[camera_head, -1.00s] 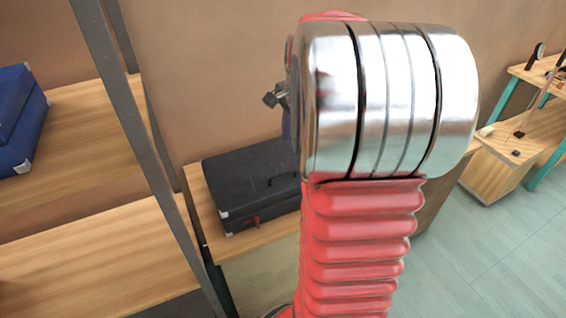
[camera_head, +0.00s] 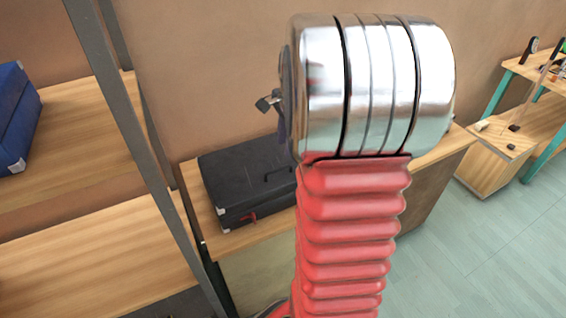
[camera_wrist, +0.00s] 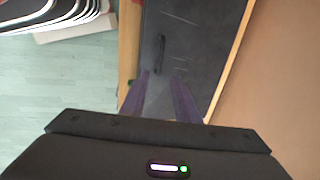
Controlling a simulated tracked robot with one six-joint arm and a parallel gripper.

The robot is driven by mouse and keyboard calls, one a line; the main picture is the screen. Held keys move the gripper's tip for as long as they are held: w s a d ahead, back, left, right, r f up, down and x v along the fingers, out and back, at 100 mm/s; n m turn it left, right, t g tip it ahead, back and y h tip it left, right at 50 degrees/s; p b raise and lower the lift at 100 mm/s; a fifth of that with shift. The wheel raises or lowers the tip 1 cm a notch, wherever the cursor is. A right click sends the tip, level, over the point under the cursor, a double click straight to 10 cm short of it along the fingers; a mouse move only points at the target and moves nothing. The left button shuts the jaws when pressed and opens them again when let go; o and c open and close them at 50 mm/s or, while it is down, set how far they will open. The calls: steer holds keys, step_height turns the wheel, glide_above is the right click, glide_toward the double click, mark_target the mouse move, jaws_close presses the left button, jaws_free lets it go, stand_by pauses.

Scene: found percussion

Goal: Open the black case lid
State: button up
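The black case (camera_head: 245,175) lies flat on a wooden table top, its lid shut. A dark handle (camera_head: 278,173) and a red latch-like part (camera_head: 248,217) show on it, with pale metal corners. My arm hides its right end in the head view. In the wrist view the case's dark lid (camera_wrist: 205,30) fills the upper middle, with the handle (camera_wrist: 160,52) beyond my fingers. My gripper (camera_wrist: 161,84) is open and empty, its two purple-grey fingers apart and pointing towards the case. I cannot tell whether they touch it. In the head view the gripper is mostly hidden behind my arm.
A grey upright post (camera_head: 135,130) and wooden shelves (camera_head: 90,250) stand at left, with a blue case (camera_head: 18,120) on the upper shelf. A brown wall is close behind the black case. The floor at right is clear.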

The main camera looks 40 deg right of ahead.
mark_target(282, 168)
steer(key=f, duration=0.3)
steer(key=w+f, duration=0.1)
steer(key=f, duration=0.2)
steer(key=w+f, duration=0.1)
steer(key=f, duration=0.3)
steer(key=shift+d, duration=0.25)
steer(key=shift+c, duration=0.3)
jaws_close()
